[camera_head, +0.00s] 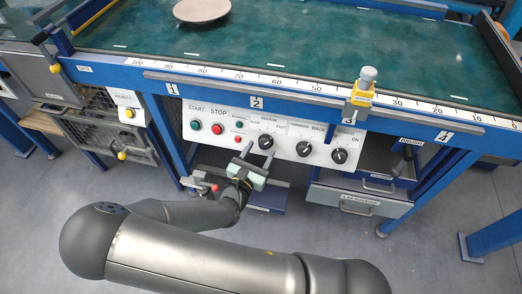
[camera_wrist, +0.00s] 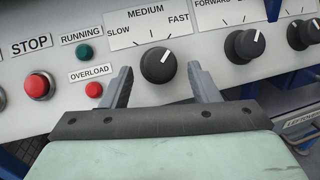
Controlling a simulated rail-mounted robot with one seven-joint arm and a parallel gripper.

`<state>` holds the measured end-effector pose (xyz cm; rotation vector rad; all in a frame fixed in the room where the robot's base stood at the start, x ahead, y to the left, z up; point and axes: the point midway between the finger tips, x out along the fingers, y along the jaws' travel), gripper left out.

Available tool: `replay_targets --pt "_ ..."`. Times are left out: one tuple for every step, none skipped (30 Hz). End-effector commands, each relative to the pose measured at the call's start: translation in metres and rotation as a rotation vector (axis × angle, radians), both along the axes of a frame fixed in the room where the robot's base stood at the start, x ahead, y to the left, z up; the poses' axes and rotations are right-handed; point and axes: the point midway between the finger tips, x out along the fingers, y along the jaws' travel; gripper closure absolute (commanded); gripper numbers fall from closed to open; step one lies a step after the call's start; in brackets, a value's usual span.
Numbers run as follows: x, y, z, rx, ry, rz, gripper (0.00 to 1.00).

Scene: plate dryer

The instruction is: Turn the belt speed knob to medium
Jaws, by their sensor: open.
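The belt speed knob (camera_wrist: 158,65) is black with a white pointer line, below the labels SLOW, MEDIUM and FAST. Its pointer tilts up and right, toward the FAST side rather than at MEDIUM. The knob also shows in the head view (camera_head: 266,142) on the white control panel. My gripper (camera_wrist: 158,76) is open, with one finger left and one finger right of the knob. A gap shows between each finger and the knob in the wrist view. In the head view my gripper (camera_head: 262,154) is just in front of the panel.
A red STOP button (camera_wrist: 39,85), a green running lamp (camera_wrist: 84,52) and a red overload lamp (camera_wrist: 94,89) are left of the knob. The FORWARD knob (camera_wrist: 245,44) is to the right. A plate (camera_head: 201,10) lies on the green belt (camera_head: 300,48). A drawer (camera_head: 357,199) is below right.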

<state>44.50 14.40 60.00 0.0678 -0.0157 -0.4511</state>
Motion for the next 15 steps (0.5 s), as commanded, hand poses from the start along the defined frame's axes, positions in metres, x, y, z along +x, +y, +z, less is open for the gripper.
replay_targets --pt "0.0047 -0.0021 -0.0007 -0.001 0.0 0.0 0.45" --pt "0.0069 -0.0032 -0.0004 0.0 -0.001 0.0 0.45" --pt "0.0093 -0.0043 -0.0001 0.0 -0.001 0.0 0.45" --pt "0.0106 -0.0049 0.0 0.0 -0.001 0.0 0.45" --pt "0.0116 -0.0053 0.0001 0.0 -0.001 0.001 0.45" --pt "0.0125 -0.0056 0.0001 0.001 0.0 0.001 0.45" --pt "0.0129 -0.0058 0.0001 0.001 0.0 0.001 0.45" --pt "0.0131 -0.0059 0.0001 0.001 0.0 0.001 0.45" --pt "0.0132 -0.006 0.0001 0.001 0.0 0.001 0.45" --pt "0.0131 -0.0059 0.0002 0.001 0.0 0.001 0.45" --pt "0.0131 -0.0059 0.0002 0.001 0.0 0.001 0.45" --pt "0.013 -0.0059 0.0002 0.001 0.0 0.001 0.45" --pt "0.013 -0.0059 0.0002 0.001 0.0 0.001 0.45" --pt "0.0129 -0.0058 0.0002 0.001 0.0 0.001 0.48" --pt "0.0129 -0.0058 0.0002 0.001 0.0 0.001 0.59"
